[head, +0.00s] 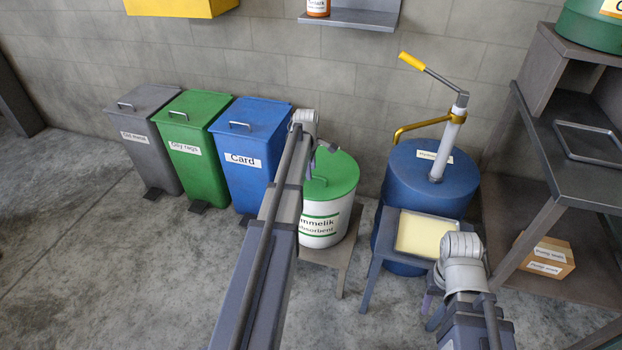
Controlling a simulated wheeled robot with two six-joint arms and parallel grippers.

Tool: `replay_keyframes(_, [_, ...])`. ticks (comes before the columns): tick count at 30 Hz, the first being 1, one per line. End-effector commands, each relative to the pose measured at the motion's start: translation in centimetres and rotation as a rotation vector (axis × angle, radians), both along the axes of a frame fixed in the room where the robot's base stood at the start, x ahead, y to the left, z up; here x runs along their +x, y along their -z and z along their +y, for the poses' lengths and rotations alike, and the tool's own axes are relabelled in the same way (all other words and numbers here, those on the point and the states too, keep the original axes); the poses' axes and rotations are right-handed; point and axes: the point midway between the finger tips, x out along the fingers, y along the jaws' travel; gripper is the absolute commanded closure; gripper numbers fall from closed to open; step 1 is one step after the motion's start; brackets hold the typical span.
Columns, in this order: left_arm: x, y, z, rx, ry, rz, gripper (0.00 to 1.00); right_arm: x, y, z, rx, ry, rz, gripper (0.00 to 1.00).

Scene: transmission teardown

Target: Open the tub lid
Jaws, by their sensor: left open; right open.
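The tub (325,228) is white with a green-striped label reading "...mmelik ...bsorbent". It stands on a low stand right of the blue bin. Its green lid (342,172) sits flat on top and looks shut. My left gripper (325,150) is open at the back left of the lid, small in view; whether it touches the lid I cannot tell. My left arm covers the left side of the tub and lid. My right gripper (433,308) is open and low, in front of the small stand with the cream-coloured tray, partly hidden by its own wrist.
Grey (150,150), green (195,150) and blue (247,165) bins stand left of the tub. A blue drum (425,190) with a hand pump stands to the right, behind a tray (430,233). A wall shelf (350,19) is above. Floor at left front is clear.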

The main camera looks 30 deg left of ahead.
Motion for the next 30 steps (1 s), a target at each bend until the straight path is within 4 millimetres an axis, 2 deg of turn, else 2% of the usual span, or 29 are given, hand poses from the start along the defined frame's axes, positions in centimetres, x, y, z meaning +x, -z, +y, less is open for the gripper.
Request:
replay_keyframes(1, [0.16,1.04,0.03,0.0,0.0,0.0,0.55,0.0,1.05,0.0,0.0,0.0,0.0,0.5])
replay_keyframes(3, [0.25,1.39,0.05,0.0,0.0,0.0,0.55,0.0,1.39,0.0,0.0,0.0,0.0,0.5])
replay_keyframes(13, [0.28,1.4,0.06,0.0,0.0,0.0,0.55,0.0,1.4,0.0,0.0,0.0,0.0,0.5])
replay_keyframes(25, [0.27,1.4,0.07,0.0,0.0,0.0,1.0,0.0,1.4,0.0,0.0,0.0,0.0,0.5])
replay_keyframes(30, [0.27,1.4,0.07,0.0,0.0,0.0,1.0,0.0,1.41,0.0,0.0,0.0,0.0,0.5])
